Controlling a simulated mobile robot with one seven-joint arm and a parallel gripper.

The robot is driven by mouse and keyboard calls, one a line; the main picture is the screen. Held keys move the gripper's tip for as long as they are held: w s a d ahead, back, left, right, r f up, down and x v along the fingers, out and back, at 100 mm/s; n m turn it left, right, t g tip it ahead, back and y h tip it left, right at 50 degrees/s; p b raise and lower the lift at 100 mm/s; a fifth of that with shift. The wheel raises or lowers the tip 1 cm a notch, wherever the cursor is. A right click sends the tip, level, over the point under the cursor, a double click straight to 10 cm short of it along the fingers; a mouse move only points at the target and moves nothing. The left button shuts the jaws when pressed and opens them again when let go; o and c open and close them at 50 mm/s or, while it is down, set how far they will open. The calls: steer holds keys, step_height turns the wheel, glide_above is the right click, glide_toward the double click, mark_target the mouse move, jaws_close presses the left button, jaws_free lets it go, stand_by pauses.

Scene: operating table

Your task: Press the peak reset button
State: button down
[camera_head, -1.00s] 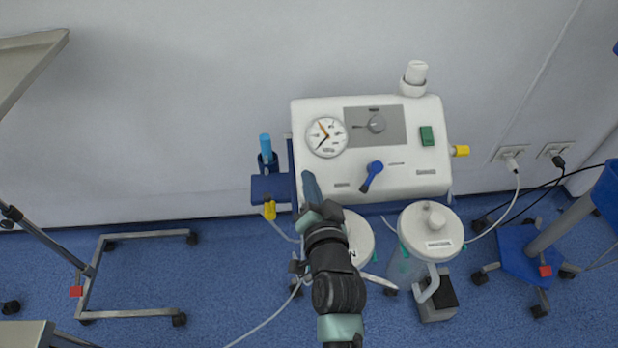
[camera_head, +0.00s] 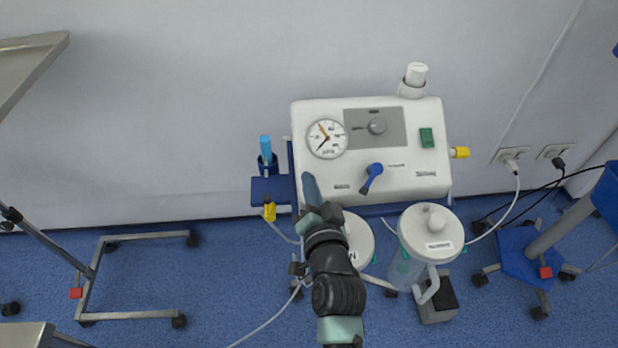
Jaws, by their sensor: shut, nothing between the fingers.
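The white suction machine (camera_head: 400,175) stands against the wall. I cannot make out a button marked peak reset; the small labels are unreadable. My gripper (camera_head: 311,188) is shut and empty, its blue-grey tip in front of the lower left of the panel, below the gauge. Whether it touches the panel cannot be told. My arm hides part of the machine's lower left edge.
Two lidded canisters (camera_head: 431,232) stand below the machine, the left one partly behind my arm. A blue bracket (camera_head: 270,189) with a light-blue item sits at the left. A wheeled stand (camera_head: 140,314) is at far left, a blue wheeled base (camera_head: 520,250) at right.

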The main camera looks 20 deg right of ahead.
steer(key=shift+w+f, duration=0.1)
steer(key=shift+f, duration=0.1)
stand_by(0.6)
steer(key=shift+w+f+b, duration=0.2)
steer(key=shift+b, duration=0.2)
steer(key=shift+w+d+f+b, duration=0.1)
steer(key=shift+w+f+b, duration=0.1)
steer(key=shift+f+b, duration=0.15)
stand_by(0.5)
steer(key=shift+r, duration=0.15)
steer(key=shift+s+r+p, duration=0.5)
steer(key=shift+r+p, duration=0.05)
steer(key=shift+p, duration=0.25)
steer(key=shift+r, duration=0.1)
steer(key=shift+s+a+r+p, duration=0.3)
steer(key=shift+s+r+p, duration=0.4)
steer(key=shift+r+p, duration=0.35)
steer(key=shift+s+a+r+p, duration=0.25)
steer(key=shift+s+r+p, duration=0.45)
steer(key=shift+r+p, duration=0.35)
steer(key=shift+f, duration=0.15)
